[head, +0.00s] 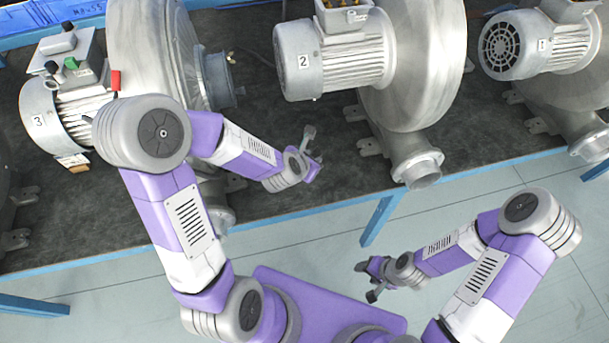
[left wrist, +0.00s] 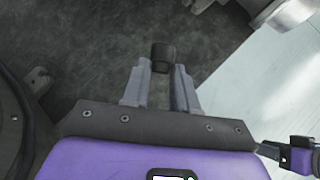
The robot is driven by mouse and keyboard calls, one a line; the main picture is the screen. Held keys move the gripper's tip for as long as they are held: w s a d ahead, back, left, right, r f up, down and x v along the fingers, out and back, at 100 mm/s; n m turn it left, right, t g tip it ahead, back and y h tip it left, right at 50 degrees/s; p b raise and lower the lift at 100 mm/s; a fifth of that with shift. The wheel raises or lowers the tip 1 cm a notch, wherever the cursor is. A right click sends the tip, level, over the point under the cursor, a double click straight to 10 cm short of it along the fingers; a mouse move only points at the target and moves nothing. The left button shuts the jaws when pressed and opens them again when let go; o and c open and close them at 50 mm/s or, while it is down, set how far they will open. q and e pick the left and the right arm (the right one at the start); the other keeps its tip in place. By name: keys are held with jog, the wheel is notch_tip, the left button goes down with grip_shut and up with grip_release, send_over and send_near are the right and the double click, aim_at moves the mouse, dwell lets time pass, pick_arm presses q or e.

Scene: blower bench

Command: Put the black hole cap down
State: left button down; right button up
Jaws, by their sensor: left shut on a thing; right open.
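The black hole cap (left wrist: 162,56) is a small dark cylinder in the left wrist view, held between the two fingertips of my left gripper (left wrist: 163,70). Dark mat shows beyond it; I cannot tell whether it touches the mat. In the head view my left gripper (head: 314,149) is over the dark bench top, between blower 3 and blower 2. The cap is too small to make out clearly there. My right gripper (head: 368,281) is open and empty, over the floor in front of the bench.
Blower 2 (head: 335,62) stands right of my left gripper, its outlet pipe (head: 416,170) near the front edge. Blower 3 (head: 62,115) is at the left, partly behind my left arm. Blower 1 (head: 538,48) is far right. The blue bench edge (head: 480,165) runs along the front.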

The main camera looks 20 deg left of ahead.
pick_arm(q)
jog(key=f+m+g+h+b, duration=0.1)
jog(key=f+m+b, duration=0.1)
jog(key=f, duration=0.3)
jog(key=w+f+m+g+h+b, duration=0.1)
jog(key=f+m+h+b, duration=0.1)
jog(key=f, duration=0.4)
jog(key=f+m+g+h+b, duration=0.1)
jog(key=f+m+b, duration=0.2)
jog(key=f, duration=0.3)
jog(key=shift+w+a+m, duration=0.2)
jog(key=shift+w+m, duration=0.05)
jog(key=shift+m, duration=0.15)
